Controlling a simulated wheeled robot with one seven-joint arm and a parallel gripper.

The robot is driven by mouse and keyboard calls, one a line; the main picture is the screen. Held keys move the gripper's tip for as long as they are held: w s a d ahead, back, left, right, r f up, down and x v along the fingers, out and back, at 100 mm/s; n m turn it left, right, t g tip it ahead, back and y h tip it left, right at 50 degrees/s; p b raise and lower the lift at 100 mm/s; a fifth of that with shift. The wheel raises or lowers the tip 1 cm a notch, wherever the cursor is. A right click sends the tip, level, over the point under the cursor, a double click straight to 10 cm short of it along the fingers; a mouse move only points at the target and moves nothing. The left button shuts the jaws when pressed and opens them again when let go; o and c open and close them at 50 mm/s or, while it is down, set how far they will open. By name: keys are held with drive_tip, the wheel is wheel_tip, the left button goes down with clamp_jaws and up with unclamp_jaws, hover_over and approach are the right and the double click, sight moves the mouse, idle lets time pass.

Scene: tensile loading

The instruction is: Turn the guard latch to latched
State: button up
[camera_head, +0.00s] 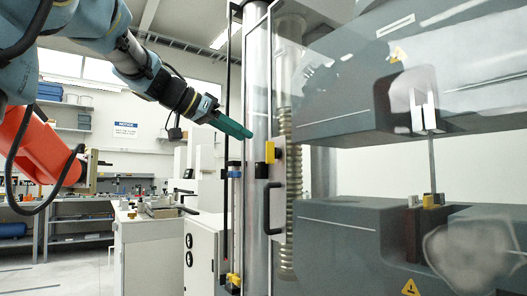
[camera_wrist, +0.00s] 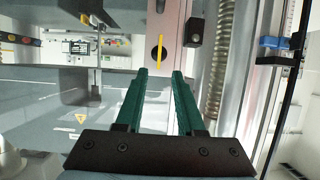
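The guard latch (camera_head: 270,152) is a small yellow piece on the metal frame post of the testing machine, seen from the side in the head view. In the wrist view my gripper (camera_wrist: 160,74) is open and empty, the latch showing just beyond the gap between the fingertips. They look apart from the latch.
A black door handle (camera_head: 267,208) is below the latch. The clear guard covers the machine's grey crosshead (camera_head: 380,105) and a specimen (camera_head: 432,165). A thin dark upright with a blue clamp (camera_head: 234,170) stands left of the post. An orange robot arm (camera_head: 40,147) is at the far left.

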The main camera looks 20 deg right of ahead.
sight(272, 153)
drive_tip(key=p+x, duration=0.2)
drive_tip(key=x, duration=0.6)
drive_tip(key=shift+d+f, duration=0.15)
drive_tip(key=shift+d, duration=0.15)
clamp_jaws()
